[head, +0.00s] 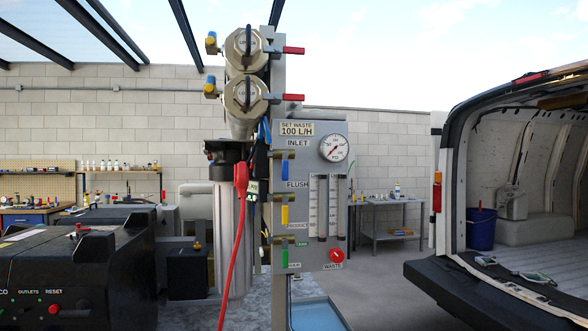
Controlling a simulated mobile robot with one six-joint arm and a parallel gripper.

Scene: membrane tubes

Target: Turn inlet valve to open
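The grey control panel (312,252) stands upright near the middle of the head view. Its INLET label (298,142) is at the upper left of the panel. Just below it is the inlet valve with a blue lever handle (285,169) that hangs straight down. Whether this position is open or closed cannot be told from the picture. A yellow lever (285,215) hangs below it, near the FLUSH and PRODUCT labels. A green lever (284,258) hangs lower still. My gripper is not in view.
A pressure gauge (334,148), flow tubes (322,205) and a red waste knob (337,255) share the panel. A red hose (235,250) hangs to its left. Membrane tubes (245,90) with red levers are above. A black machine (80,265) fills the lower left; a van (520,240) stands right.

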